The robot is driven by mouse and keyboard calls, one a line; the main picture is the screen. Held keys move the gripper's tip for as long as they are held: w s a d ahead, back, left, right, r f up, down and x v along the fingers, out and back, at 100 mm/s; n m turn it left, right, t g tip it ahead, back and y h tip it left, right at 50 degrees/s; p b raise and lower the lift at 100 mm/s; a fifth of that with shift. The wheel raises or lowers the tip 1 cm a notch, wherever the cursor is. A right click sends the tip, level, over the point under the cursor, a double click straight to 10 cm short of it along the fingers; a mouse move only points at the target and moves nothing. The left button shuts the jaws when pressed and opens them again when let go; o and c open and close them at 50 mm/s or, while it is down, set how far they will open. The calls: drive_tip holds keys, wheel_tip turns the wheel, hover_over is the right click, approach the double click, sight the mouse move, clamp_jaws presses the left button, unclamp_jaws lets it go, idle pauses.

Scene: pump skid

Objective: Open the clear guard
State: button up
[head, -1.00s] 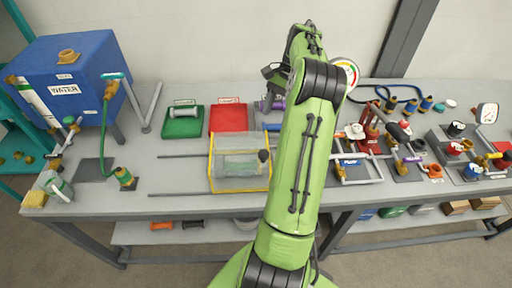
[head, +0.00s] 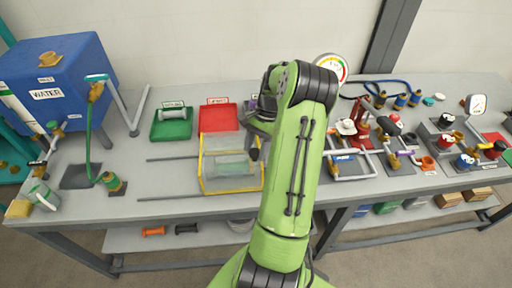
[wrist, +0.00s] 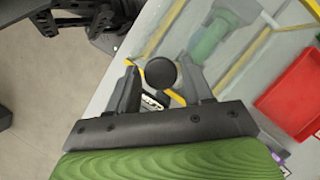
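The clear guard (head: 229,184) is a see-through box with yellow edges on the bench, in the middle of the head view. It looks closed over a pale green and grey part. Its round black knob (head: 254,154) is at its right side and also shows in the wrist view (wrist: 160,73). My gripper (head: 259,138) is at the guard's right side, partly hidden by my arm. In the wrist view my gripper (wrist: 163,76) is open, with one finger on each side of the knob. A small gap shows beside the knob, so it is not gripped.
A red tray (head: 219,118) and a green tray (head: 172,124) lie behind the guard. Thin grey rails run left of it. A blue water tank (head: 55,75) stands at the left. Pipework and valves (head: 350,150) crowd the bench to the right of my arm.

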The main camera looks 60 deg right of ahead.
clamp_jaws()
drive_tip(key=w+a+p, duration=0.3)
drive_tip(key=w+a, duration=1.1)
drive_tip(key=w, duration=0.2)
drive_tip(key=shift+w+a, duration=0.3)
drive_tip(key=shift+w, duration=0.05)
drive_tip(key=shift+o, duration=1.6)
unclamp_jaws()
drive_tip(key=shift+r, duration=0.1)
drive_tip(key=p+v, duration=0.1)
drive_tip(key=v, duration=1.4)
drive_tip(key=shift+r, duration=0.3)
drive_tip(key=shift+d, duration=0.1)
